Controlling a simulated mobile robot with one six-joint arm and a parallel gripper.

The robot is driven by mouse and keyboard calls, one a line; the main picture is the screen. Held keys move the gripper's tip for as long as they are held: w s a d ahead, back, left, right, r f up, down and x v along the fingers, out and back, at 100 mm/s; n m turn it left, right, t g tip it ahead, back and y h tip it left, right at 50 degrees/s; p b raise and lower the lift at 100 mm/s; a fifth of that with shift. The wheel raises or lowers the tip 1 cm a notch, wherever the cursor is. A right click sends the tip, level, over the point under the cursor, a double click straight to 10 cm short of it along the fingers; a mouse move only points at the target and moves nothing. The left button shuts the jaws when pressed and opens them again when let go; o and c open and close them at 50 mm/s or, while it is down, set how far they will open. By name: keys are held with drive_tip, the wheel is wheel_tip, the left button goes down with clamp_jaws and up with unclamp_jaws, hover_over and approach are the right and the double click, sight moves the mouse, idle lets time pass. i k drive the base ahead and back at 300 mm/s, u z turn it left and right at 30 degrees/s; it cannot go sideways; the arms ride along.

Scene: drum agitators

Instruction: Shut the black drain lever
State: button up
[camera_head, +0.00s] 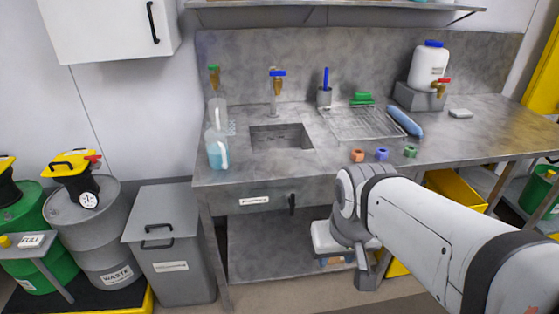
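The black drain lever (292,204) is a short dark bar on the front panel of the steel bench, below and slightly right of the sink basin (281,137). It stands upright in the picture, roughly vertical. A white label with small, unreadable text is on the panel to its left. My arm reaches in from the lower right. My gripper (367,274) is at the arm's end, right of and lower than the lever and apart from it. The wrist partly hides the gripper, and its fingers are not clear. I see nothing held in it.
The bench top (240,176) carries a soap bottle (216,150), taps, a drying rack (360,123), small coloured rings and a white jug (429,66). A grey bin (170,255) and drums (95,230) stand left. The space just before the lever looks clear.

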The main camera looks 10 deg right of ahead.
sight(292, 205)
drive_tip(key=i, duration=0.6)
drive_tip(key=z, duration=1.05)
drive_tip(key=k, duration=1.1)
drive_tip(key=u, duration=1)
drive_tip(key=i, duration=1)
drive_tip(key=u, duration=0.05)
